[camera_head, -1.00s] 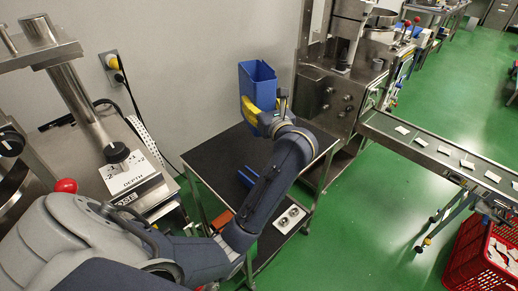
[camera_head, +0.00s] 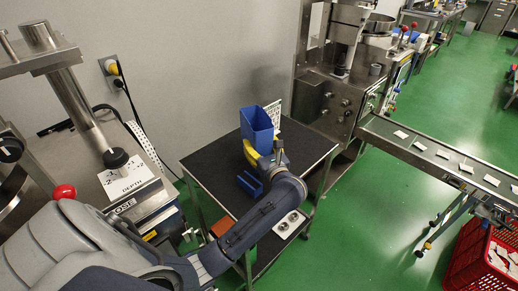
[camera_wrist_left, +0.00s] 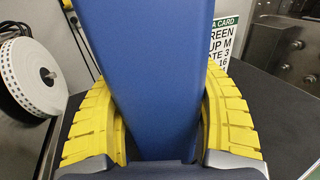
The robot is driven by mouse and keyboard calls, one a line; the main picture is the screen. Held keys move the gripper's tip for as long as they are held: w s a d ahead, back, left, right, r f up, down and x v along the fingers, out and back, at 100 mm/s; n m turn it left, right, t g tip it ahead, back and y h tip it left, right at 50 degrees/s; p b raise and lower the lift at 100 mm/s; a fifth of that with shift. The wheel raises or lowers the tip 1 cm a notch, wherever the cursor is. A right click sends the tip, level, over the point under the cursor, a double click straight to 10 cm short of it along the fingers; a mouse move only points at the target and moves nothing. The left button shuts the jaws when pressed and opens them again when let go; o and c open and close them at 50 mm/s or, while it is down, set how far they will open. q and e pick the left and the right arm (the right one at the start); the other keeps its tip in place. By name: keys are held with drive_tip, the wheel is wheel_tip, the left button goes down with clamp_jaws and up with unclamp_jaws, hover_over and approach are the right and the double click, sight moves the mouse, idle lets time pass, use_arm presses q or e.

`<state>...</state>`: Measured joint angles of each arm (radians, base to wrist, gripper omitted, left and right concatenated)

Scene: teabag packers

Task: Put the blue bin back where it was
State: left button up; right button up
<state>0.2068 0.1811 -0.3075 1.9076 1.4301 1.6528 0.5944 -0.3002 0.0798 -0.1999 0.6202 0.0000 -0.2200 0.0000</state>
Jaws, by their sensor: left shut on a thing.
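The blue bin (camera_head: 257,128) is an upright, open-topped box above the dark top of the cart (camera_head: 212,160), towards its back. My left gripper (camera_head: 262,155) is shut on the blue bin, its yellow fingers on either side of it. In the left wrist view the bin (camera_wrist_left: 147,70) fills the middle between the two curved yellow fingers (camera_wrist_left: 155,125). I cannot tell whether its base touches the cart top. My right gripper is not in view.
A small blue holder (camera_head: 249,184) sits on the cart in front of the bin. A printed card (camera_wrist_left: 224,42) stands behind the bin. A steel machine (camera_head: 328,102) and a conveyor (camera_head: 440,158) are to the right. The cart's left part is clear.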

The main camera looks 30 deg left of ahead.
use_arm(q)
drive_tip(key=shift+f, duration=1.2)
drive_tip(key=shift+f, duration=0.1)
drive_tip(key=o, duration=1.6)
drive_tip(key=shift+f, duration=0.1)
